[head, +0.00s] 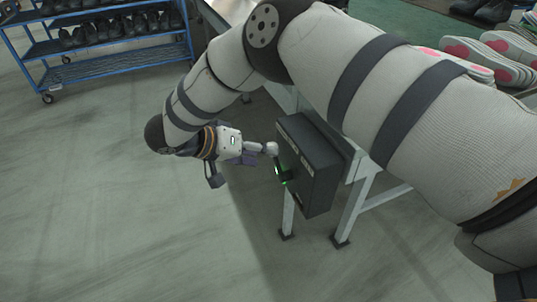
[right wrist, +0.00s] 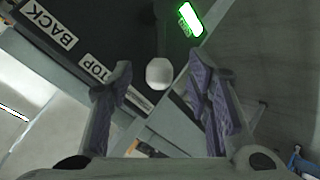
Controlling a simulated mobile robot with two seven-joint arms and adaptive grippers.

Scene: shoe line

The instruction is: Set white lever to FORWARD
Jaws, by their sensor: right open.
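The white lever's knob (right wrist: 159,73) shows in the right wrist view between my open fingers, apart from both. Its dark shaft runs back to the black control box (head: 318,172). The BACK label (right wrist: 48,24) and a partly covered STOP label (right wrist: 96,68) lie left of the lever. A glowing green sign (right wrist: 190,19) lies to its right; its text is unreadable. In the head view my right gripper (head: 252,152) is beside the box's left face, with the white knob (head: 271,148) at its tips. My left gripper is not in view.
The box hangs at a grey-legged table (head: 350,207), partly hidden by my right arm. A blue rack (head: 120,52) with dark shoes stands at the back left. Pale soles (head: 500,60) lie at the upper right. The floor left of the box is clear.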

